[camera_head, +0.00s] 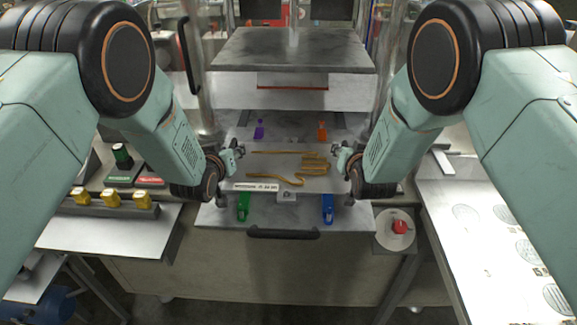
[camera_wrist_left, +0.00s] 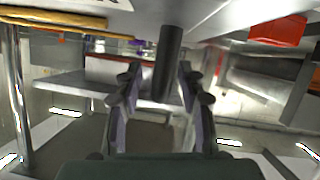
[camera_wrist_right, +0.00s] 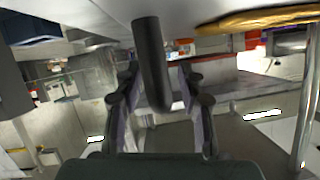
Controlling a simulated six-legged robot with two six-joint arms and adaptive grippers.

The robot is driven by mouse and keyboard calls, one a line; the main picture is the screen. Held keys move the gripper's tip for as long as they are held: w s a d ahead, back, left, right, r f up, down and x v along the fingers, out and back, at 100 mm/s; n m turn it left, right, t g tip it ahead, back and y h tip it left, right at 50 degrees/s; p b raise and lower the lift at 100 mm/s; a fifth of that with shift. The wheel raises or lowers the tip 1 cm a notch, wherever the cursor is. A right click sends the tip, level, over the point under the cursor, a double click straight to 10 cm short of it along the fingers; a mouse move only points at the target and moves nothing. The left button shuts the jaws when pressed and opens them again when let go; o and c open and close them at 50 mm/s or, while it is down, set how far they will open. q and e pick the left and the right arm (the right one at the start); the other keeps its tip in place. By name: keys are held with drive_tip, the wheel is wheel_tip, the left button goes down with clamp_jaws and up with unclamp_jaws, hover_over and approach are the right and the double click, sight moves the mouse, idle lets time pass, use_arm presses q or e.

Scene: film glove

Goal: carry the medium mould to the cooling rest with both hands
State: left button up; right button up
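The medium mould (camera_head: 270,165) is a grey plate with a yellow hand outline and a white label on its front edge. It lies flat on the lower bed of a press. My left gripper (camera_head: 232,153) is at its left side and my right gripper (camera_head: 343,155) at its right side. In the left wrist view a dark round handle (camera_wrist_left: 168,60) stands between the open fingers, with gaps visible. In the right wrist view a similar dark handle (camera_wrist_right: 151,62) stands between the open fingers, also with gaps. I cannot tell which surface is the cooling rest.
Purple (camera_head: 259,129), orange (camera_head: 322,131), green (camera_head: 243,207) and blue (camera_head: 328,209) clamps stand around the mould. An upper press plate (camera_head: 293,50) hangs behind. A red button (camera_head: 400,227) is at front right. A pale table (camera_head: 490,240) with round marks stands right; yellow blocks (camera_head: 112,198) stand left.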

use_arm(q)
drive_tip(key=shift+s+r, duration=0.2)
use_arm(e)
drive_tip(key=shift+s+r, duration=0.2)
drive_tip(key=shift+s, duration=0.05)
use_arm(q)
drive_tip(key=shift+w+f, duration=0.2)
drive_tip(key=shift+w, duration=0.05)
drive_tip(key=c, duration=0.5)
use_arm(e)
drive_tip(key=shift+w+f, duration=0.2)
drive_tip(key=shift+w, duration=0.05)
drive_tip(key=c, duration=0.5)
use_arm(q)
clamp_jaws()
use_arm(e)
clamp_jaws()
use_arm(q)
drive_tip(key=shift+r, duration=0.1)
use_arm(e)
drive_tip(key=shift+r, duration=0.1)
